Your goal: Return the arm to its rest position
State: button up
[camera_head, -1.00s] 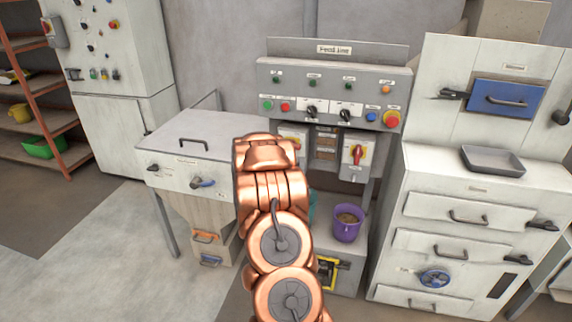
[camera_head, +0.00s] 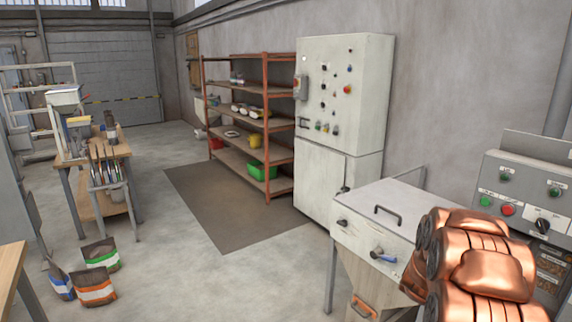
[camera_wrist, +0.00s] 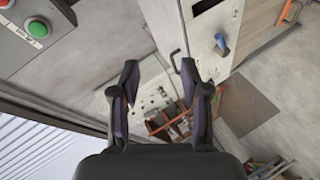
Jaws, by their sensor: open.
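My copper-coloured arm (camera_head: 478,262) shows folded at the lower right in the head view, in front of the hopper cabinet and the grey control panel. My gripper (camera_wrist: 160,82) shows in the wrist view with its two dark fingers apart and nothing between them. Beyond the fingers, the white control cabinet and the orange shelf show at a distance. The gripper itself does not show clearly in the head view.
The grey control panel (camera_head: 525,200) and the hopper cabinet (camera_head: 362,225) stand close by my arm. A white control cabinet (camera_head: 340,110) and an orange shelf (camera_head: 268,130) stand behind. The middle floor (camera_head: 215,275) is clear.

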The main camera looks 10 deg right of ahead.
jog(key=a+r+y, duration=0.2)
jog(key=a+y, duration=0.4)
jog(key=a, duration=1.3)
jog(key=s+a+r+g+y, duration=0.1)
jog(key=s+a+y, duration=0.1)
jog(key=s+a, duration=0.35)
jog(key=s+a+g+y, duration=0.2)
jog(key=a, duration=0.6)
jog(key=s+a+r+m+g, duration=0.1)
jog(key=s+a+g, duration=0.1)
jog(key=s, duration=0.8)
jog(key=s+a+r+m+g, duration=0.1)
jog(key=s+a+g, duration=0.2)
jog(key=s, duration=0.7)
jog(key=s+a+r+m+g, duration=0.1)
jog(key=s+a, duration=0.4)
jog(key=s, duration=0.5)
jog(key=shift+s+a+r+g+y, duration=0.35)
jog(key=shift+r+g, duration=0.2)
jog(key=shift+g, duration=0.25)
jog(key=shift+d+m, duration=0.2)
jog(key=shift+m, duration=0.1)
